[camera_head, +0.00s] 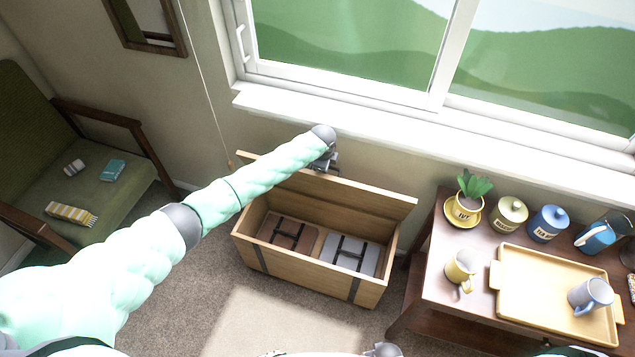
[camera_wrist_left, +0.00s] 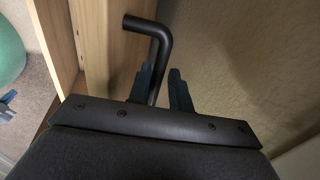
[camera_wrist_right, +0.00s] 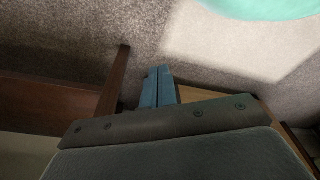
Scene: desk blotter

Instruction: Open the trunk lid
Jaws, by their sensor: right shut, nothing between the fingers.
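The wooden trunk (camera_head: 305,275) stands on the carpet below the window. Its lid (camera_head: 345,205) is raised, standing roughly upright at the back, and the inside shows. My left gripper (camera_head: 327,163) is at the lid's upper edge on its far side. In the left wrist view a black bent handle (camera_wrist_left: 150,27) beside the lid wood (camera_wrist_left: 105,45) runs down between the fingers of the left gripper (camera_wrist_left: 163,78). The fingers are apart, with a gap at the right finger. My right gripper (camera_wrist_right: 158,75) is shut and empty, above the floor.
Inside the trunk lie a brown case (camera_head: 288,234) and a grey case (camera_head: 349,254) with dark straps. At right a side table (camera_head: 440,305) holds a tray (camera_head: 540,262), mugs, canisters and a plant. A green armchair (camera_head: 95,165) is at left.

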